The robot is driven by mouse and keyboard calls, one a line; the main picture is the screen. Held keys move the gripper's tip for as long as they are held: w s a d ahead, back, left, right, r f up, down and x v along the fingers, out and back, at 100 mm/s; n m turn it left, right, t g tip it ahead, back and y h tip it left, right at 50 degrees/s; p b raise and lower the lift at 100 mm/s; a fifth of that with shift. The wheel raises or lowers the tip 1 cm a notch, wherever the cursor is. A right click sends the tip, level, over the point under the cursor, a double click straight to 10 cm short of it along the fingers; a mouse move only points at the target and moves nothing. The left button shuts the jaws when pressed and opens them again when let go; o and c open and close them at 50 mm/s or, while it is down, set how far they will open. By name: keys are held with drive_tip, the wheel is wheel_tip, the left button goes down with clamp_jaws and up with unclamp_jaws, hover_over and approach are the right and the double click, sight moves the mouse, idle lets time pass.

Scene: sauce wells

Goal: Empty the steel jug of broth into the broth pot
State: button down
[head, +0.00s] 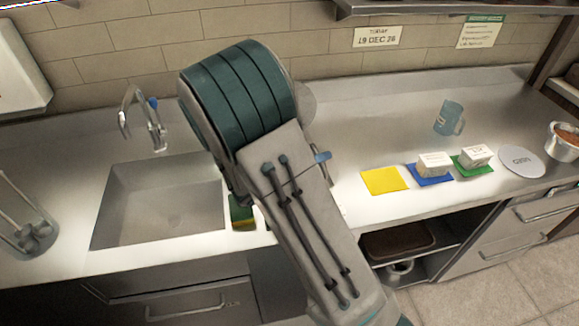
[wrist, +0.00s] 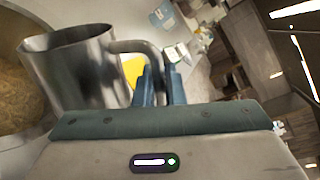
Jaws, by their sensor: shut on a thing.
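The steel jug (wrist: 75,72) fills the left of the wrist view, with its mouth at the top of that picture. My gripper (wrist: 159,72) has its blue fingers closed on the jug's handle (wrist: 140,47). A large round vessel (wrist: 35,135) with yellow-brown, grainy-looking contents lies behind and beside the jug at the left edge; it may be the broth pot. I cannot tell how much the jug leans or whether any broth is in it or flowing. In the head view my arm hides the jug and most of my gripper.
The sink (head: 160,200) is left of my arm. To the right lie a yellow mat (head: 384,180), blue and green mats bearing white blocks, a blue jug (head: 449,118), a round grey plate (head: 521,161) and a pan with reddish-brown contents (head: 565,142).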

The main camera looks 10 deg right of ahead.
drive_tip(key=shift+w+a+f+n, duration=0.15)
drive_tip(key=shift+w+f+n, duration=0.35)
drive_tip(key=shift+w+n, duration=0.1)
drive_tip(key=shift+w+r+p, duration=0.1)
drive_tip(key=shift+r+p, duration=0.05)
drive_tip(key=shift+p, duration=0.45)
drive_tip(key=shift+w, duration=0.1)
drive_tip(key=shift+w+a+n+g+p, duration=0.15)
drive_tip(key=shift+w+n+g+p, duration=0.2)
drive_tip(key=shift+p, duration=0.5)
drive_tip(key=shift+w+n+p, duration=0.15)
drive_tip(key=shift+n+p, duration=0.2)
drive_tip(key=shift+p, duration=0.3)
